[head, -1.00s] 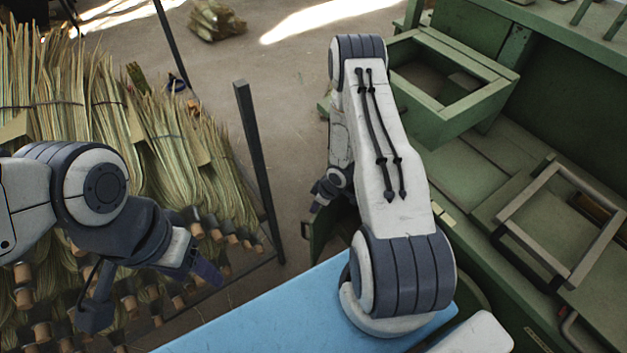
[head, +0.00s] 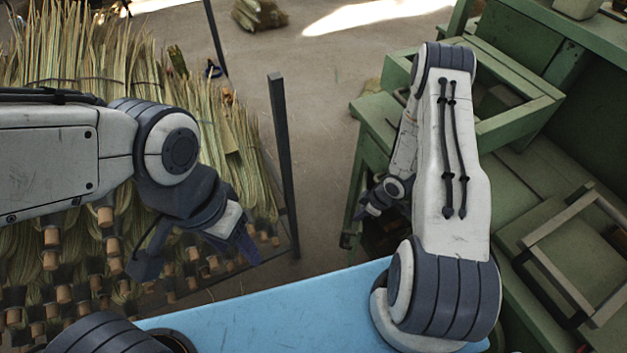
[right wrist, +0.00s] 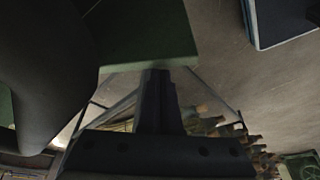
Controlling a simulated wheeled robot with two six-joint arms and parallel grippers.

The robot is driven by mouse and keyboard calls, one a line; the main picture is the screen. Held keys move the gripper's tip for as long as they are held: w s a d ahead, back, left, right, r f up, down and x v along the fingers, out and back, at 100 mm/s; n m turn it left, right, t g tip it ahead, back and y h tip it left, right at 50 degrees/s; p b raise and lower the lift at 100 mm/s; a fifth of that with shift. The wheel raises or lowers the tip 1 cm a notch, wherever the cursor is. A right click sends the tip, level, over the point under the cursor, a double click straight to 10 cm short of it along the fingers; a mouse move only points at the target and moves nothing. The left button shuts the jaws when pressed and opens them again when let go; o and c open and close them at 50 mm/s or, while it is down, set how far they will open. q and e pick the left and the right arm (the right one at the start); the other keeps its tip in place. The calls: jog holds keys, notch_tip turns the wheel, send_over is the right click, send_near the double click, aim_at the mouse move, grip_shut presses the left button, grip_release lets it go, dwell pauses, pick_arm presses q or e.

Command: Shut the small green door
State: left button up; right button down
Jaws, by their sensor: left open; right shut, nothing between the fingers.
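The green workbench (head: 378,108) stands right of centre in the head view, with its lower front partly behind my right arm. A narrow green upright with a small dark knob (head: 346,241) shows at its left end. It may be the small door seen nearly edge-on, but I cannot tell how far open it is. My right gripper (head: 368,208) is shut and empty, close beside this upright. In the right wrist view, its closed fingers (right wrist: 157,95) lie just below a green panel (right wrist: 150,38); contact is unclear. My left gripper (head: 197,262) is open and empty, far from the bench.
Broom straw bundles (head: 75,60) and a rack of wooden handles (head: 62,293) fill the left. A dark metal post (head: 284,160) stands between rack and bench. A blue surface (head: 270,318) lies in front. Bare floor (head: 325,110) is open between rack and bench.

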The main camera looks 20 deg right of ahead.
jog(key=shift+a, duration=0.1)
notch_tip(320, 180, up, 9)
jog(key=w+a+f+n+g+h+b, duration=0.2)
jog(key=w+a+n+g+h+b, duration=0.15)
jog(key=a+h, duration=0.3)
jog(key=s+d+f+b, duration=0.1)
jog(key=s+d+f, duration=0.1)
jog(key=d+f, duration=0.3)
jog(key=shift+s+f+m+y, duration=0.35)
jog(key=shift+s+f+y, duration=0.1)
jog(key=shift+f, duration=1.5)
